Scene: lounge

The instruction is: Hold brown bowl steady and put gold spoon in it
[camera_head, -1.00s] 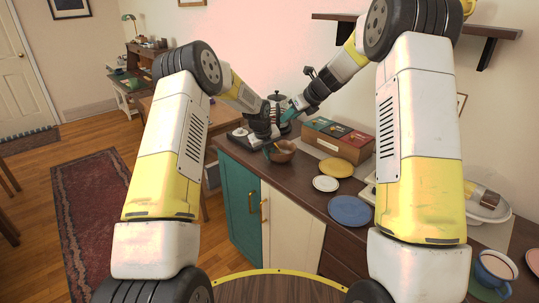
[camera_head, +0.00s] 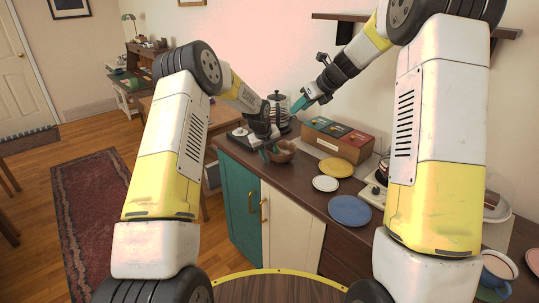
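The brown bowl (camera_head: 284,155) stands upright on the dark counter, near its far left end. My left gripper (camera_head: 269,149) is at the bowl's left rim, its teal fingers seeming to straddle the rim and be shut on it. My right gripper (camera_head: 297,106) is in the air above and a little right of the bowl, in front of the glass press. Its teal fingers are seen edge-on, so I cannot tell whether they are open. I cannot make out the gold spoon. It may be inside the bowl, whose inside is partly hidden by my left gripper.
A box with coloured compartments (camera_head: 320,145) stands right of the bowl against the wall. A yellow plate (camera_head: 336,168), a small white plate (camera_head: 325,183) and a blue plate (camera_head: 349,210) lie on the counter (camera_head: 298,178). A glass press (camera_head: 279,103) stands behind the bowl.

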